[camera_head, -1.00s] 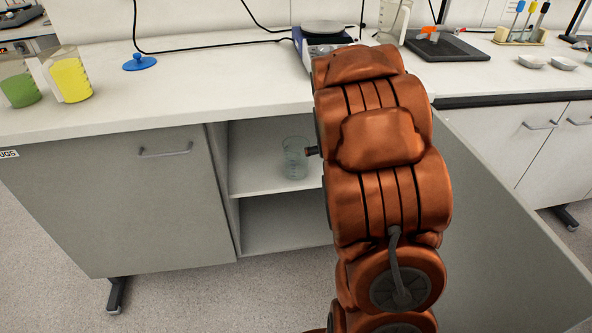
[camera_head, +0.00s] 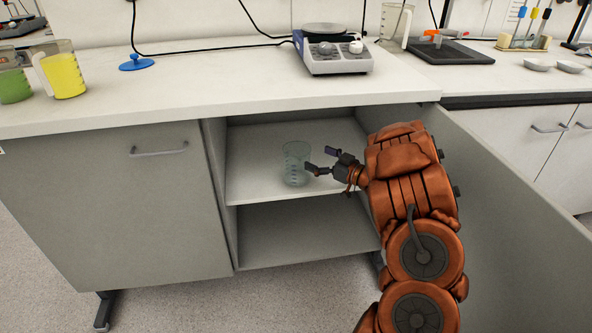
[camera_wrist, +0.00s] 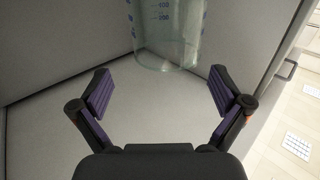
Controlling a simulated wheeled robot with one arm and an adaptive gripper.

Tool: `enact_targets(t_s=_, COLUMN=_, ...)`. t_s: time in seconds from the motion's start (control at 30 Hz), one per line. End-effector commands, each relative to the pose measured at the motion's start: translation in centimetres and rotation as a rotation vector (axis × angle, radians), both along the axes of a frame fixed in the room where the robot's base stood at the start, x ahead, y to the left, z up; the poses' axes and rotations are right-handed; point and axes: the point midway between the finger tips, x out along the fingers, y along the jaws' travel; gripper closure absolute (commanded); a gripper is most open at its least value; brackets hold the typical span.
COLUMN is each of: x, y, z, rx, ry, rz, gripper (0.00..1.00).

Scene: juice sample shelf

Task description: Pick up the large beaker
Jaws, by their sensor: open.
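The large beaker (camera_head: 296,165) is clear glass with blue markings. It stands upright on the upper shelf of the open cabinet. My gripper (camera_head: 322,160) is open and empty, just right of the beaker in the head view, at about its height. In the wrist view the beaker (camera_wrist: 166,32) shows at the top, ahead of the open fingers (camera_wrist: 160,92) and roughly centred between them. The beaker's upper part is cut off in that view. The fingers appear apart from the glass.
The cabinet shelf (camera_head: 258,180) is otherwise bare, with an empty lower compartment. The countertop (camera_head: 220,90) overhangs above. The open door (camera_head: 510,215) stands to the right of my arm. A hotplate (camera_head: 335,58), a blue lid (camera_head: 137,63) and a yellow-filled beaker (camera_head: 64,76) sit on the counter.

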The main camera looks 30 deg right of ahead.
Motion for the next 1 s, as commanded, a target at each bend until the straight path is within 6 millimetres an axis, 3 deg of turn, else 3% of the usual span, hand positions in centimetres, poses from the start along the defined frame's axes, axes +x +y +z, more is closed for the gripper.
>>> enact_targets(t_s=0.47, x=2.6, y=1.6, z=0.2, rx=0.008, ry=-0.016, rz=0.025, gripper=0.0)
enact_targets(t_s=0.8, x=6.5, y=3.3, z=0.9, rx=0.007, ry=-0.016, rz=0.028, gripper=0.0)
enact_targets(t_s=1.0, x=7.0, y=3.4, z=0.9, rx=0.007, ry=-0.014, rz=0.024, gripper=0.0)
